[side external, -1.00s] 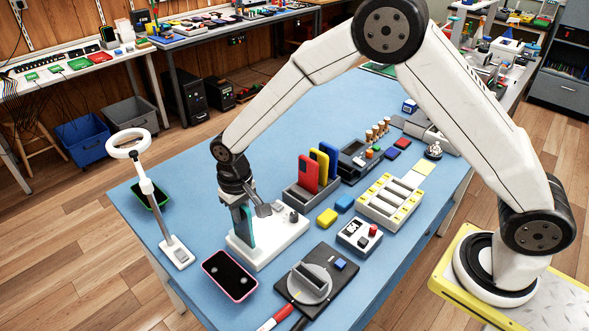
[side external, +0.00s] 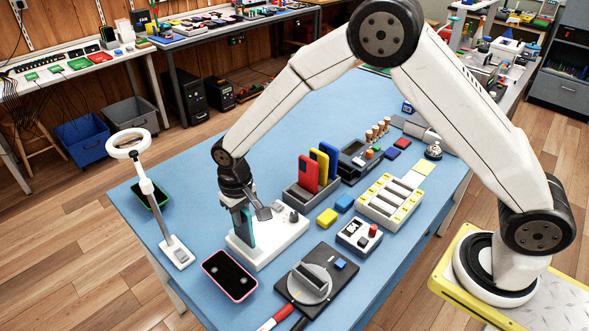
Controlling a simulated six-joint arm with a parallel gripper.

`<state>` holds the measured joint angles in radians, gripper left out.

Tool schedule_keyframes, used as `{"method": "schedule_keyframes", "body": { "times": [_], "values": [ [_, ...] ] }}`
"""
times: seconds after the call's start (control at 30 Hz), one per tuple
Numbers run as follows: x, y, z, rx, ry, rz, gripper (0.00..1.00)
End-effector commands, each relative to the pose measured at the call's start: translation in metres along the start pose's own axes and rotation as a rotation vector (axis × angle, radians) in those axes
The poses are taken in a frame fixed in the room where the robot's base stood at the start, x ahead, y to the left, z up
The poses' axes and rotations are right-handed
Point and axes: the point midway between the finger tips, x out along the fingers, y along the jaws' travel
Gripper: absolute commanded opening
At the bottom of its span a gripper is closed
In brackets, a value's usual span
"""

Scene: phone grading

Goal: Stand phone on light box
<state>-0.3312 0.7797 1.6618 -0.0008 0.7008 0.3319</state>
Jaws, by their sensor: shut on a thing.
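A teal phone (side external: 247,229) stands upright at the white box (side external: 268,252), which I take for the light box. My gripper (side external: 250,214) points down and is shut on the phone's upper part, with a grey finger on its right side. The phone's lower end is at the box's top surface; I cannot tell whether it touches. The gripper hides part of the phone. The box has a dark knob (side external: 293,217) at its far right.
A pink-rimmed phone (side external: 230,275) lies in front of the box, and a green-rimmed one (side external: 150,195) lies behind a ring lamp (side external: 132,146). A rack of upright phones (side external: 306,193) stands right. A black turntable unit (side external: 318,283) sits at the front.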

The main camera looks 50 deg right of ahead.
Motion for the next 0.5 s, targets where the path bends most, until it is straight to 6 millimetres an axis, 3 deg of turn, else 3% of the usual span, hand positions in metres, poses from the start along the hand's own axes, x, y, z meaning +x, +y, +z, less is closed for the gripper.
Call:
{"method": "schedule_keyframes", "body": {
  "times": [0.33,0.37,0.4,0.47,0.5],
  "values": [
    [-0.0001,-0.0002,-0.0004,0.000,0.002,-0.001,0.00],
    [-0.0001,-0.0001,-0.0004,0.000,0.002,-0.001,0.27],
    [-0.0001,-0.0002,-0.0004,0.000,0.002,-0.001,0.40],
    [-0.0001,-0.0002,-0.0004,0.000,0.001,-0.001,0.59],
    [-0.0001,-0.0001,-0.0004,0.000,0.001,0.000,0.59]
  ]
}}
